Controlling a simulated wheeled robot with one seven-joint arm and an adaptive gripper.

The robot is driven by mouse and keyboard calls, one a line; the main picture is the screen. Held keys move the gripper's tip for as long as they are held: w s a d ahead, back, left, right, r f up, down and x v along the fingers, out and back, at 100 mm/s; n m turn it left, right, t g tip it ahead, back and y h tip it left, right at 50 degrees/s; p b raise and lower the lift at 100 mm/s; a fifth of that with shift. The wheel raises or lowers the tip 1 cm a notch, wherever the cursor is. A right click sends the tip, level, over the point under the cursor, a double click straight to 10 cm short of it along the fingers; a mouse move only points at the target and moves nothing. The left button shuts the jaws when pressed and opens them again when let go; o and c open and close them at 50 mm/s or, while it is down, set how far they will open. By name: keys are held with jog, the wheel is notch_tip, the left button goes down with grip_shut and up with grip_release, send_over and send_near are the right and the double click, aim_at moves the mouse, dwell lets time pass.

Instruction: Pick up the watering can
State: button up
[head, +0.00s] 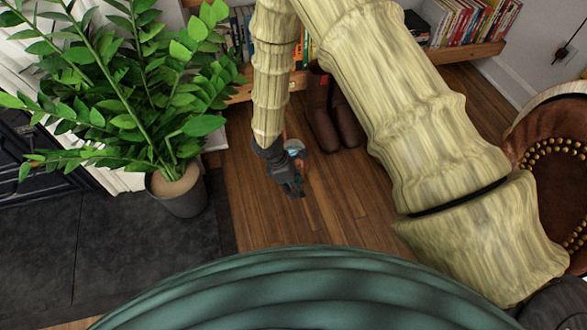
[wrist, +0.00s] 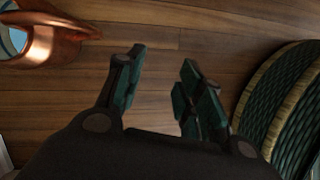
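A shiny copper vessel, seemingly the watering can (wrist: 52,40), shows in the wrist view at the top left, cut off by the frame edge. Its opening shows a pale blue inside. In the head view a small part of it (head: 294,145) shows beside my gripper (head: 292,189), which hides most of the rest. In the wrist view my gripper (wrist: 163,72) has its two dark green fingers spread apart, with only wooden floor between them. The copper vessel is apart from the fingers, to their left in that view.
A leafy plant in a grey pot (head: 181,193) stands left of my gripper. Brown boots (head: 322,115) stand behind it, before a low bookshelf (head: 462,52). A studded leather chair (head: 556,180) is at the right. Wooden floor (head: 348,205) around the gripper is clear.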

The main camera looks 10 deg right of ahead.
aim_at(303, 176)
jog(key=w+n+t+h+b, duration=0.2)
jog(key=w+b, duration=0.2)
jog(key=w, duration=0.4)
jog(key=shift+w+b+x, duration=0.15)
jog(key=shift+b+x, duration=1.45)
jog(key=shift+x, duration=1.2)
jog(key=shift+w+b+x, duration=0.15)
jog(key=shift+b+x, duration=1.45)
jog(key=shift+x, duration=1.2)
jog(key=shift+d+r, duration=0.15)
